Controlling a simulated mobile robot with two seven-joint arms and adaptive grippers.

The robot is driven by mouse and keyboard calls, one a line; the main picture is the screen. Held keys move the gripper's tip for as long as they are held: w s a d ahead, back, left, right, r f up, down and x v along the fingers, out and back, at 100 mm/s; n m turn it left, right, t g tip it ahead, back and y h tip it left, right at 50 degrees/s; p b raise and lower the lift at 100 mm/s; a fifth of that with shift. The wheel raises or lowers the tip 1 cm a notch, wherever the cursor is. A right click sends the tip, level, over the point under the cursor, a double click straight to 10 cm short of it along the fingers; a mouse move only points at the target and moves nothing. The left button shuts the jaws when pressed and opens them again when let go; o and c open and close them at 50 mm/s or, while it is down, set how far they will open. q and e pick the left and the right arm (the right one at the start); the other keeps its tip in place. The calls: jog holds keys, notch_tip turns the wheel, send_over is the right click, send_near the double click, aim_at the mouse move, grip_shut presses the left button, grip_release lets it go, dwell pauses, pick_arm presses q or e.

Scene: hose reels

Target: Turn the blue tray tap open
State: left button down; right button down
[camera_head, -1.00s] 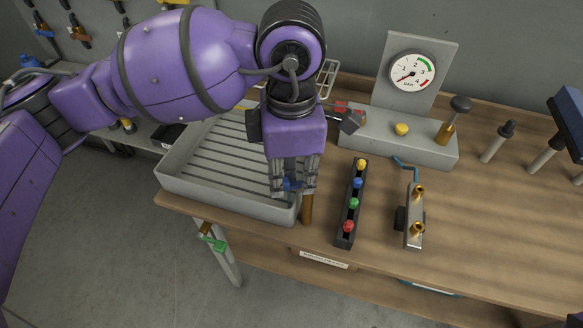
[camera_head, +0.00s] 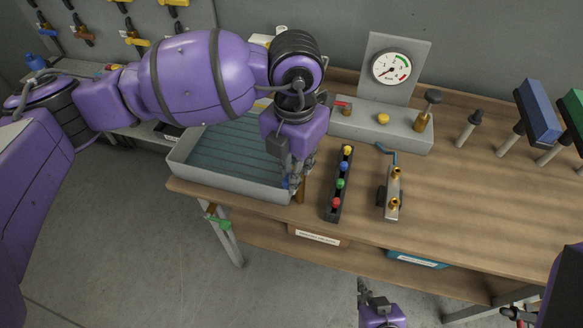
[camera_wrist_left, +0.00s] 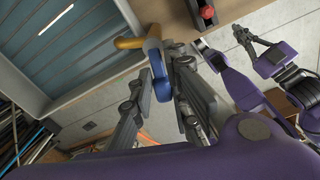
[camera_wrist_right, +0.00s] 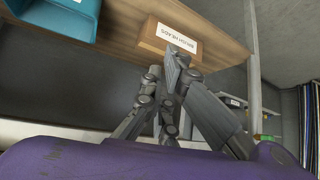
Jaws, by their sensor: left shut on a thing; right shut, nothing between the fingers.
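The tray tap has a blue handle (camera_wrist_left: 157,66) and a brass-coloured body (camera_wrist_left: 130,42) at the tray's front right corner. In the head view its blue handle (camera_head: 285,184) is mostly hidden by my left gripper (camera_head: 295,186). That gripper, also in the left wrist view (camera_wrist_left: 161,78), is shut on the blue handle. The grey tray (camera_head: 232,184) has blue-tinted, water-like contents over its ribbed floor. My right gripper (camera_head: 363,287) is low in front of the bench, shut and empty.
A black strip with coloured knobs (camera_head: 340,185) and a brass-fitted manifold (camera_head: 389,195) stand right of the tap. A gauge panel (camera_head: 391,70) is behind them. Labelled bins (camera_head: 318,238) sit under the bench top. The bench's middle right is clear.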

pick_arm(q)
jog(key=shift+s+d+n+p, duration=0.1)
jog(key=shift+d+n+p, duration=0.2)
jog(key=shift+n, duration=0.4)
jog(key=shift+a, duration=0.1)
jog(key=c, duration=1.7)
grip_release()
jog(key=shift+c, duration=0.2)
notch_tip(320, 180, up, 12)
